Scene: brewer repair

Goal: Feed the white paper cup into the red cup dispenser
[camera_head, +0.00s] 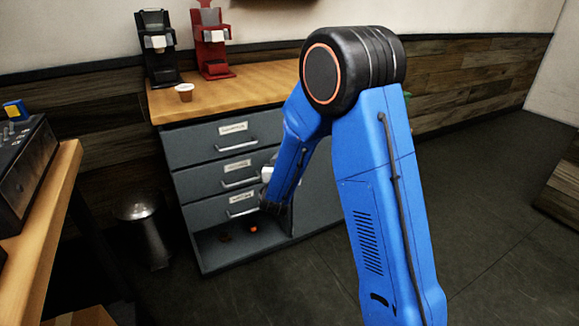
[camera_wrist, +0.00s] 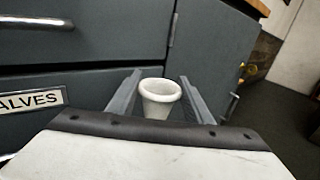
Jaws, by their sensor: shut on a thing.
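The white paper cup (camera_wrist: 160,97) stands upright between the two grey fingers of my gripper (camera_wrist: 159,76) in the wrist view. The gripper is shut on it, in front of the grey drawer cabinet. In the head view my blue arm hides most of the gripper; a small white shape shows by the drawer fronts, and I cannot tell whether it is the cup. The red cup dispenser (camera_head: 211,47) stands at the back of the wooden counter (camera_head: 240,88), higher than my gripper and up to its left.
A black dispenser (camera_head: 157,50) stands left of the red one. A small cup (camera_head: 185,92) sits near the counter's front left edge. The cabinet (camera_head: 222,140) has labelled drawers and an open bottom space with a small red item (camera_head: 253,229).

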